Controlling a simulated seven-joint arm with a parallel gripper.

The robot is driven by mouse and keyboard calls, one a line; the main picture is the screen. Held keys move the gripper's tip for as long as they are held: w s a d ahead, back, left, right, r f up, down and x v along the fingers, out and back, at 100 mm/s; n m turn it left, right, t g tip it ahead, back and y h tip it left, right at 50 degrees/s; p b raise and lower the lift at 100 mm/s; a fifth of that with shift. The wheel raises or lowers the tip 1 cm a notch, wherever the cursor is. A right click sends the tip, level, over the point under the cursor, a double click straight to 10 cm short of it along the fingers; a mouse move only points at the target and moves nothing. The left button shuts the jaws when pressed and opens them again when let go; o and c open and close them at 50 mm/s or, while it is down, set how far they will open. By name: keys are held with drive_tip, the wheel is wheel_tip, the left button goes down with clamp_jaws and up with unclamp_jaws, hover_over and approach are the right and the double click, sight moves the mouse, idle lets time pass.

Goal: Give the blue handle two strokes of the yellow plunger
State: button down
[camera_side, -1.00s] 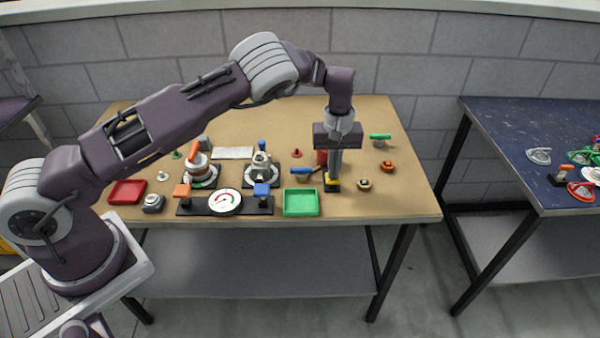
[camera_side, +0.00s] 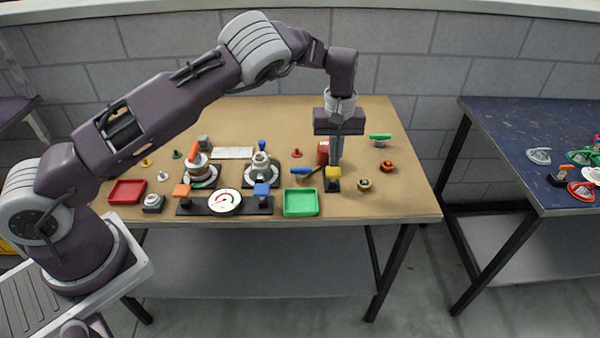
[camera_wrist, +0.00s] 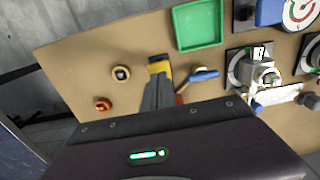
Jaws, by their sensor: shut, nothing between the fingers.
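The yellow plunger (camera_side: 333,172) stands raised on a small black base (camera_side: 333,186) near the table's front edge; it also shows in the wrist view (camera_wrist: 159,67). My gripper (camera_side: 336,163) is shut and empty, pointing down with its tips just above or behind the plunger top. The gripper's tips (camera_wrist: 157,83) overlap the plunger in the wrist view, so I cannot tell whether they touch. A blue handle (camera_side: 302,171) lies just left of the plunger, and shows in the wrist view (camera_wrist: 204,75). A red can-like part (camera_side: 322,152) stands behind, partly hidden by my fingers.
A green tray (camera_side: 301,203) sits left of the plunger, at the front. A gauge board (camera_side: 225,203) carries an orange and a blue block. Two round knobs (camera_side: 364,184) (camera_side: 387,166) and a green-handled piece (camera_side: 380,137) lie to the right. Valve-like fittings (camera_side: 261,170) stand further left.

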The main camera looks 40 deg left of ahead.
drive_tip(key=shift+r, duration=2.55)
wheel_tip(320, 180, up, 7)
hover_over(334, 170)
drive_tip(key=s+a, duration=0.2)
drive_tip(key=s+r+m+t+h, duration=0.2)
drive_tip(key=s+r+m, duration=0.1)
drive_tip(key=s+r, duration=1.1)
drive_tip(key=s+f+m+t+y, duration=0.1)
drive_tip(key=s+m, duration=0.5)
drive_tip(key=s, duration=1.6)
drive_tip(key=a+t+y, duration=0.1)
drive_tip(key=t, duration=0.1)
drive_tip(key=shift+s+f+t, duration=0.15)
drive_tip(key=shift+s+t, duration=0.1)
drive_tip(key=shift+t, duration=0.05)
